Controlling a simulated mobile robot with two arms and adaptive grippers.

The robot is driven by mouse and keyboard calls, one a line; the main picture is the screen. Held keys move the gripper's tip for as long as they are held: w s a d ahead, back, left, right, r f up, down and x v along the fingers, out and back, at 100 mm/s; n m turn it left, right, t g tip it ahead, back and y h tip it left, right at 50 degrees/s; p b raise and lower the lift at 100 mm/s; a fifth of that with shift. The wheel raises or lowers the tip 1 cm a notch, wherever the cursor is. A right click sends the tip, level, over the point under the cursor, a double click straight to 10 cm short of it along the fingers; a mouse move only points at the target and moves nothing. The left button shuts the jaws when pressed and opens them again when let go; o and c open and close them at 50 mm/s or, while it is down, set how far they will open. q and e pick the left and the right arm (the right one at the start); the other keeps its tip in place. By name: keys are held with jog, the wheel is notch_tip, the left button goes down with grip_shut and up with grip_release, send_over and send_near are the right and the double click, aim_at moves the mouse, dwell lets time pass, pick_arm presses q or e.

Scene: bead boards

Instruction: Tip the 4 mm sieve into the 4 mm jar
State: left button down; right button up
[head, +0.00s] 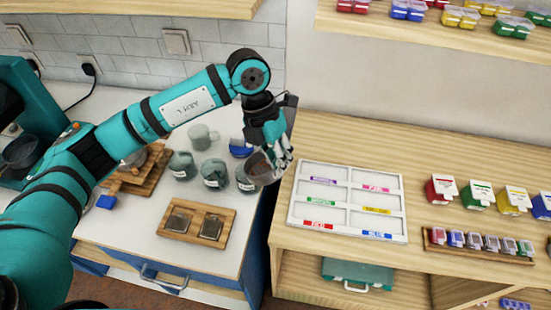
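My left gripper (280,157) is above the right edge of the white counter, its fingers at the rim of a round, brownish, see-through vessel (258,170) that looks like a sieve. The vessel is tilted and appears held, beside and partly over the rightmost of three grey-green jars (244,183). The other two jars, the middle one (214,176) and the left one (182,168), stand upright in a row. The vessel's contents cannot be made out. My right gripper is out of view.
A pale green mug (201,137) and a blue object (240,149) stand behind the jars. A wooden board (198,211) with two dark squares lies in front.

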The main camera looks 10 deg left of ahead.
pick_arm(q)
jog(key=shift+w+a+f+h+b, duration=0.1)
jog(key=shift+a+f+h+b, duration=0.25)
jog(key=shift+f+h, duration=0.2)
jog(key=shift+a+r+g+h, duration=0.1)
jog(key=shift+r+g+h, duration=0.15)
jog(key=shift+g, duration=0.15)
jog(key=shift+w+a+r+g+h, duration=0.4)
jog(key=shift+a+r+h, duration=0.15)
jog(key=shift+h, duration=0.45)
jog(key=shift+w+a+r+g+h+b, duration=0.2)
jog(key=shift+a+g+h+b, duration=0.1)
jog(key=shift+a+h+b, duration=0.25)
jog(key=shift+w+a+r+g+h+b, duration=0.15)
jog(key=shift+a+g+h+b, duration=0.2)
jog(key=shift+h, duration=0.4)
jog(key=shift+a, duration=0.1)
jog(key=shift+w, duration=0.1)
jog(key=shift+a+r, duration=0.1)
jog(key=shift+a, duration=0.1)
jog(key=shift+b, duration=0.3)
